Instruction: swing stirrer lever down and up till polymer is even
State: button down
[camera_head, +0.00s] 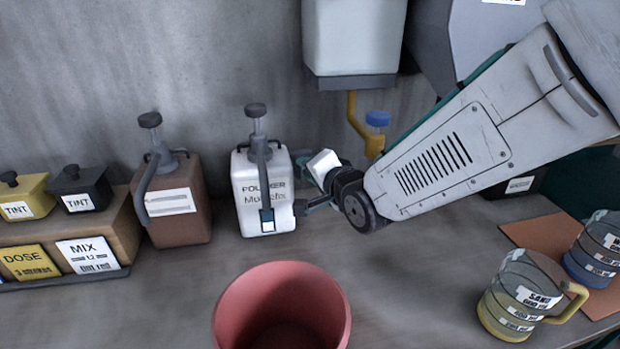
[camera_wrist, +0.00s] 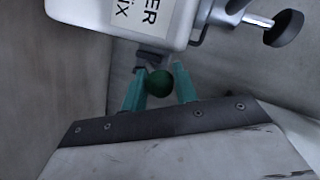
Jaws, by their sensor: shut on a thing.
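The white polymer jug (camera_head: 262,190) stands upright on the bench, with a grey pump head on top and a spout hanging down its front. Part of the jug also shows at the top of the wrist view (camera_wrist: 90,10). My gripper (camera_head: 312,205) is at the jug's right side, low down. The lever's arm is mostly hidden. The polymer inside the jug cannot be seen.
A brown pump jug (camera_head: 180,205) stands to the left, with tint boxes (camera_head: 80,187) beyond it. A red bucket (camera_head: 225,320) is in front. A yellow tap (camera_head: 374,143) hangs behind my arm. Measuring jugs (camera_head: 520,295) stand at the right. The bench between bucket and measuring jugs is clear.

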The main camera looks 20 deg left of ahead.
jog(key=shift+w+a+r, duration=0.15)
jog(key=shift+w+r, duration=0.05)
jog(key=shift+r, duration=0.35)
jog(key=c, duration=1.4)
grip_release()
jog(key=shift+f, duration=0.25)
jog(key=shift+s, duration=0.1)
jog(key=v, duration=0.8)
